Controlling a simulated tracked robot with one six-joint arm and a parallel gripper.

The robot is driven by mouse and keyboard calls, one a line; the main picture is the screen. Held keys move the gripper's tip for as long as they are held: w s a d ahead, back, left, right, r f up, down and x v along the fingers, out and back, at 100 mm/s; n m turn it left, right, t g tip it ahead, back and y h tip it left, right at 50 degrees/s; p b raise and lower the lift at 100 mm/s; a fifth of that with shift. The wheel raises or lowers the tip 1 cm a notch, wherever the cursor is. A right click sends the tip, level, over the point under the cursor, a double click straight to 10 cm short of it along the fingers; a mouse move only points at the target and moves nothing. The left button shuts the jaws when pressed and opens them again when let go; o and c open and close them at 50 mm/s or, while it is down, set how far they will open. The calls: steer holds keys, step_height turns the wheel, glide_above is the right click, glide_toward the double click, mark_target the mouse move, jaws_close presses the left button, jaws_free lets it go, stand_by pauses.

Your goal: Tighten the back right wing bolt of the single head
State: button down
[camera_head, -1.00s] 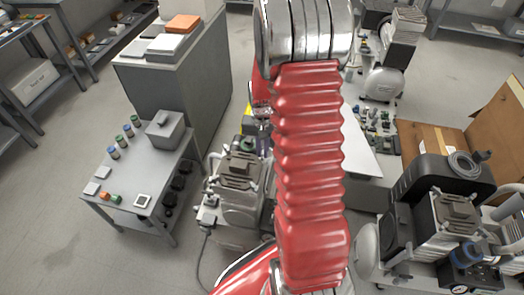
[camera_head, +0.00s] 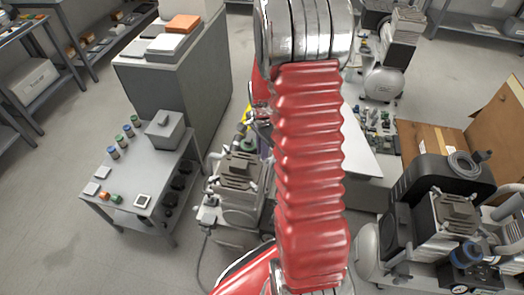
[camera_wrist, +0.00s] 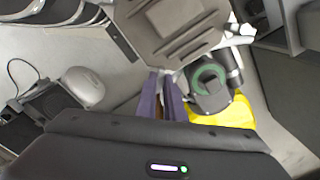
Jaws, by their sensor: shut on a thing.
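The single head (camera_head: 238,172), a grey-brown ribbed block, sits on the compressor left of my arm in the head view. It fills the top middle of the wrist view (camera_wrist: 180,25). My gripper's two purple fingers (camera_wrist: 162,74) are close together at the head's lower edge in the wrist view. They are shut on the back right wing bolt, which their tips hide. In the head view my gripper (camera_head: 264,148) is mostly hidden behind my red arm. A pale wing bolt (camera_wrist: 246,30) shows at the head's right corner in the wrist view.
A dark part with a green ring (camera_wrist: 210,80) and a yellow part (camera_wrist: 228,112) lie close right of the fingers. A grey side table (camera_head: 150,172) with small jars stands left. Another compressor (camera_head: 450,215) stands right. Open floor lies at lower left.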

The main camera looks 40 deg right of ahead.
steer(key=shift+m, duration=0.3)
steer(key=c, duration=1.9)
jaws_free()
steer(key=shift+o, duration=0.2)
step_height(320, 180, up, 14)
steer(key=shift+f, duration=0.15)
